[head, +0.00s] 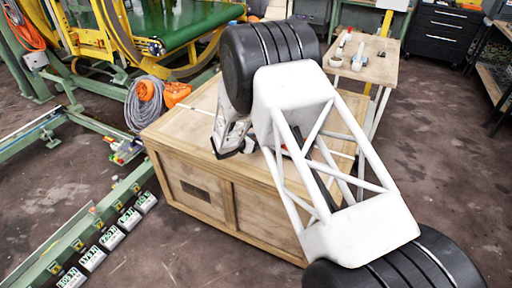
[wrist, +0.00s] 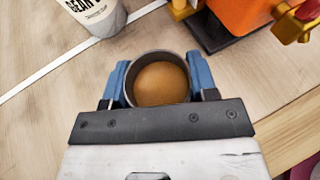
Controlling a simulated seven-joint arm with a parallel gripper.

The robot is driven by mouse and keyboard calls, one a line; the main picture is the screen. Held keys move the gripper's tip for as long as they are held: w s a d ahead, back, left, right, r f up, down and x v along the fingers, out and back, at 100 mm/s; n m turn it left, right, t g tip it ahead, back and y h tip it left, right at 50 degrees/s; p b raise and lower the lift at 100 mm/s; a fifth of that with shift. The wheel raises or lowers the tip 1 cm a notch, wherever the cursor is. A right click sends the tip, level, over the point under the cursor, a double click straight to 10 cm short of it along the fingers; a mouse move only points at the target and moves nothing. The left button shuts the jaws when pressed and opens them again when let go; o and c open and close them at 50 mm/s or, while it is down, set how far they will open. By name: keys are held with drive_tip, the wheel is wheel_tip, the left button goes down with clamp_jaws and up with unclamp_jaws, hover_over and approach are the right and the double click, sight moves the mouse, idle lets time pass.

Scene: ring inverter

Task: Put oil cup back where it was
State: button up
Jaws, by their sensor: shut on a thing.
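The oil cup (wrist: 161,84) is a dark-rimmed round cup with a brown, oil-like surface inside, seen from above in the wrist view. My gripper (wrist: 160,77) is shut on it, with one blue finger on each side. The cup is over a pale wooden surface (wrist: 50,115); I cannot tell whether it touches it. In the head view my gripper (head: 236,147) is low over the top of a wooden crate (head: 184,135). My arm hides much of that area, and the cup cannot be made out there.
A white container with dark lettering (wrist: 97,14) stands at the upper left of the wrist view. An orange object (wrist: 236,14) with yellow and red parts is at the upper right. Behind the crate stands a workbench (head: 378,70) with small items. The crate's left top is mostly clear.

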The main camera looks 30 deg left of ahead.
drive_tip(key=shift+f, duration=1.75)
drive_tip(key=shift+f, duration=0.1)
drive_tip(key=o, duration=1)
drive_tip(key=shift+s, duration=0.1)
drive_tip(key=v, duration=1.2)
drive_tip(key=shift+d+r, duration=0.1)
drive_tip(key=shift+r, duration=0.1)
